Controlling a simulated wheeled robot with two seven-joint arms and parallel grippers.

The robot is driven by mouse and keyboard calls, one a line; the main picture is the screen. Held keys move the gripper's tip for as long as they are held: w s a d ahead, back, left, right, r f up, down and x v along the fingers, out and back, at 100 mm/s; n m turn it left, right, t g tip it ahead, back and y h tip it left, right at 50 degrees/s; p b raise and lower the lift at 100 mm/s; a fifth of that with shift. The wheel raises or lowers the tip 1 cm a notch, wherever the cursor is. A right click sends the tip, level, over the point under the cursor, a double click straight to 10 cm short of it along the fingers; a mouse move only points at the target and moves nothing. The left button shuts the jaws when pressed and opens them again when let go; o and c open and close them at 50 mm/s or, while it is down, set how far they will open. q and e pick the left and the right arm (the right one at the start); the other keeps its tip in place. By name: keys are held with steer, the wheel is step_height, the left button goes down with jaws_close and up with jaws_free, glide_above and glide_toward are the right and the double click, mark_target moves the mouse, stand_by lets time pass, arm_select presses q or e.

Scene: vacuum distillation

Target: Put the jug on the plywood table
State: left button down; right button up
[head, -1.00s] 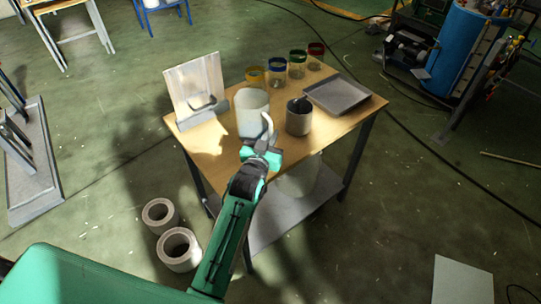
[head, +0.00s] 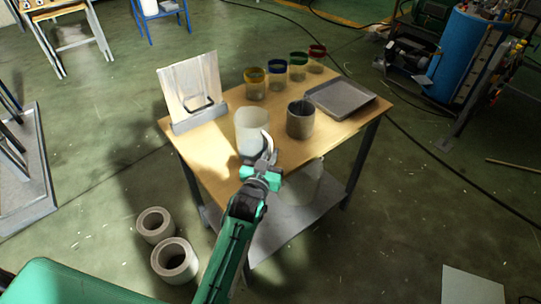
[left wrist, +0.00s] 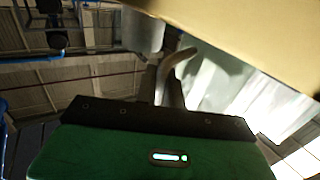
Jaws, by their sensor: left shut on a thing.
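The jug (head: 250,128) is a pale, translucent upright vessel with a curved handle. It is over the near left part of the plywood table (head: 225,170); I cannot tell whether its base touches the top. My left gripper (head: 264,160) is shut on the handle, on the jug's near right side. The left wrist view shows the curved handle (left wrist: 181,62) between the gripper's fingers. The gripper hides part of the jug's lower right side. My right gripper is not in view.
A dark grey cup (head: 300,121) stands right of the jug. Behind are several colour-rimmed glasses (head: 277,76), a grey tray (head: 341,98) and an upright panel stand (head: 191,90). A translucent container (head: 303,186) is on the lower shelf. The table's front left is clear.

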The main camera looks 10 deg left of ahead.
arm_select(q)
steer(key=shift+f, duration=0.1)
steer(key=c, duration=1.5)
jaws_free()
steer(key=shift+f, duration=0.1)
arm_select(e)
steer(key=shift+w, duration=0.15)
arm_select(q)
steer(key=shift+r, duration=0.2)
steer(key=shift+s+f, duration=0.15)
steer(key=shift+s, duration=0.1)
steer(key=s+b, duration=0.1)
steer(key=s, duration=1)
steer(key=shift+s+a, duration=0.2)
steer(key=shift+a, duration=0.25)
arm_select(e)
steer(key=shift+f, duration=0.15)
